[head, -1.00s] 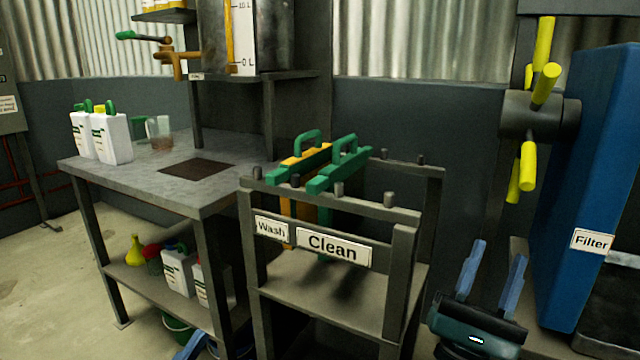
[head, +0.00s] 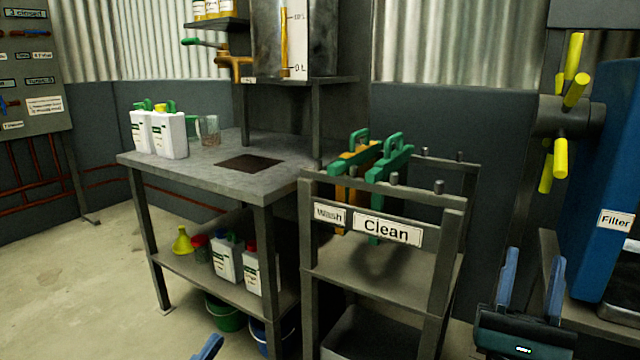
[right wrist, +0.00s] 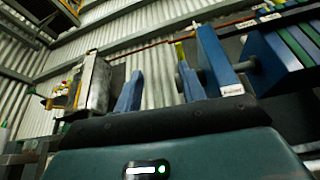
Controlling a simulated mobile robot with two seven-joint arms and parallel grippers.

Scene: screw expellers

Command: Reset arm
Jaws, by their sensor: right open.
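My right gripper (head: 532,283) is at the lower right of the head view, its two blue fingers pointing up and spread apart. It is open and empty, in front of the filter machine and right of the rack. In the right wrist view the two fingers (right wrist: 158,90) stand apart with nothing between them, aimed towards the corrugated wall. Of my left gripper (head: 208,347), only a blue finger tip shows at the bottom edge of the head view; the rest is out of frame.
A metal rack (head: 385,272) labelled Wash and Clean holds green and orange plates. A workbench (head: 210,172) with white bottles (head: 168,135) stands left of it. The blue filter machine (head: 600,150) with a yellow-handled wheel (head: 568,115) is at right. Open floor (head: 80,290) lies at left.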

